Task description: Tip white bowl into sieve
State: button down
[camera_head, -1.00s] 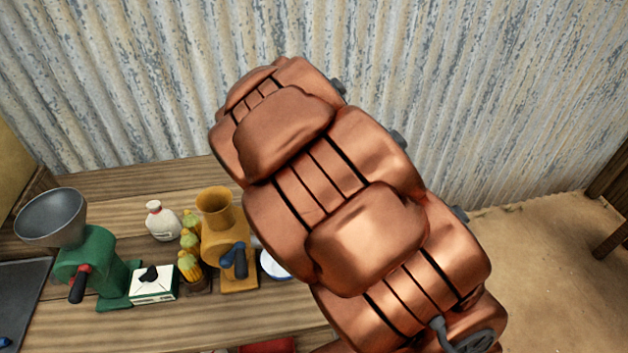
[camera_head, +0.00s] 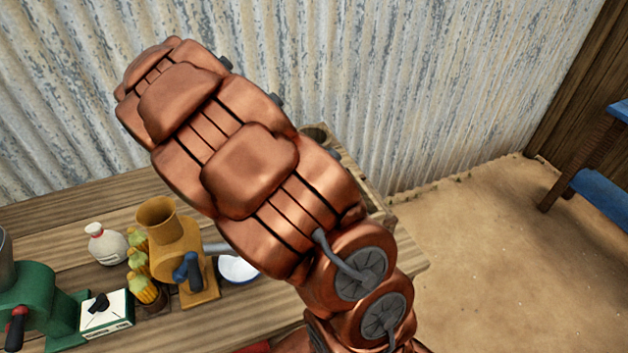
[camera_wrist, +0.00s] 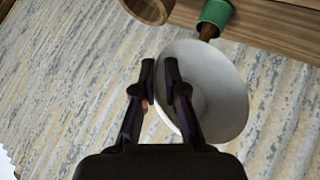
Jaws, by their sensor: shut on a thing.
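A white bowl (camera_wrist: 222,90) is tilted on its side in the wrist view, its hollow facing the camera. My gripper (camera_wrist: 160,68) is shut on the bowl's near rim, with its fingers covering part of it. In the head view my copper arm hides my gripper and the held bowl. A white, blue-rimmed dish (camera_head: 238,269) sits on the table beside the yellow grinder, partly behind my arm. I cannot make out a sieve for certain in either view.
The wooden table (camera_head: 40,215) carries a yellow grinder (camera_head: 172,255), a green grinder (camera_head: 45,300), a white bottle (camera_head: 106,244), corn cobs (camera_head: 145,285) and a small box (camera_head: 106,314). A corrugated wall stands behind. A green object (camera_wrist: 216,14) shows in the wrist view. Open floor lies right.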

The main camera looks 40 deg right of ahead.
jog(key=s+d+f+m+g+b, duration=0.2)
jog(key=s+d+m+g, duration=0.3)
jog(key=s+m+g, duration=0.5)
jog(key=s+a+m+g+y+b, duration=0.1)
jog(key=s+a+m+g+y, duration=0.1)
jog(key=s+a+m+y, duration=0.3)
jog(key=s+a+m+g+y+b, duration=0.1)
jog(key=s+a+m+g+y, duration=0.1)
jog(key=s+m, duration=0.45)
jog(key=s+d+n+t+y+b, duration=0.1)
jog(key=s+d+t+y+b, duration=0.1)
jog(key=s+t+y+b, duration=0.3)
jog(key=s+d+n+t+y+b, duration=0.2)
jog(key=s+t+y+b, duration=0.3)
jog(key=t+b, duration=0.8)
jog(key=s+d+t, duration=0.1)
jog(key=s+t, duration=0.1)
jog(key=shift+s+d+t, duration=0.3)
jog(key=shift+s+t, duration=0.1)
dwell(0.6)
